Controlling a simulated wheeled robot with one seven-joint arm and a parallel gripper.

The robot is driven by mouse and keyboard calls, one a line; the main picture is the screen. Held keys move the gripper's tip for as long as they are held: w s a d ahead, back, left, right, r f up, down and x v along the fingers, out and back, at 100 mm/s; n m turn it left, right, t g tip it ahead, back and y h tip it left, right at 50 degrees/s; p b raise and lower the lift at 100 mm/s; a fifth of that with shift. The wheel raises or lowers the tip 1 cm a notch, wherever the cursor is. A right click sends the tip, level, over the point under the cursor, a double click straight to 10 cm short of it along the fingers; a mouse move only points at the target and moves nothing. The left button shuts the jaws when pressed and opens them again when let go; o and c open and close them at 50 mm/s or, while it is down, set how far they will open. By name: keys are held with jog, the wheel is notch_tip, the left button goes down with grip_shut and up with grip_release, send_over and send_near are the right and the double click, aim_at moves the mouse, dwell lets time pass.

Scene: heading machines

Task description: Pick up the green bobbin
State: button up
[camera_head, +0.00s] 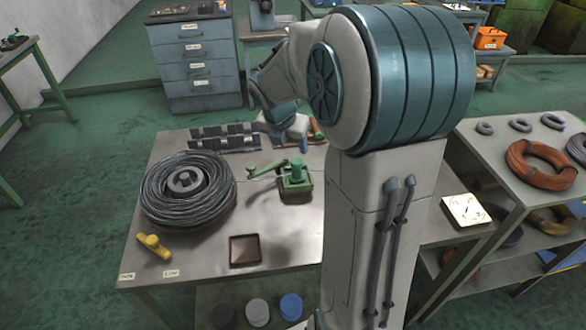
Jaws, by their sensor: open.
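A green piece (296,172) with a short round top on a blocky base stands on the grey work table (200,262), right of the wire coil. It is the only green spool-like thing on the table; at this size I cannot tell whether the round top is a separate bobbin. A green lever (262,169) reaches out from it to the left. My gripper (285,130) is small and partly hidden behind my arm, above the far part of the table. It is open, apart from the green piece, and nothing shows in it.
A large dark wire coil (185,188), a yellow part (153,245), a brown square tray (245,250) and dark racks (225,136) are on the table. A shelf table (490,150) with copper coils stands right. My arm hides the table's right part.

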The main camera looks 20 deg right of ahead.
aim_at(296, 162)
jog(key=x, duration=0.8)
jog(key=shift+f+b, duration=0.15)
jog(key=shift+b, duration=0.15)
jog(key=shift+w+x, duration=0.2)
jog(key=shift+x, duration=2.6)
jog(key=shift+d, duration=0.15)
jog(key=c, duration=1.1)
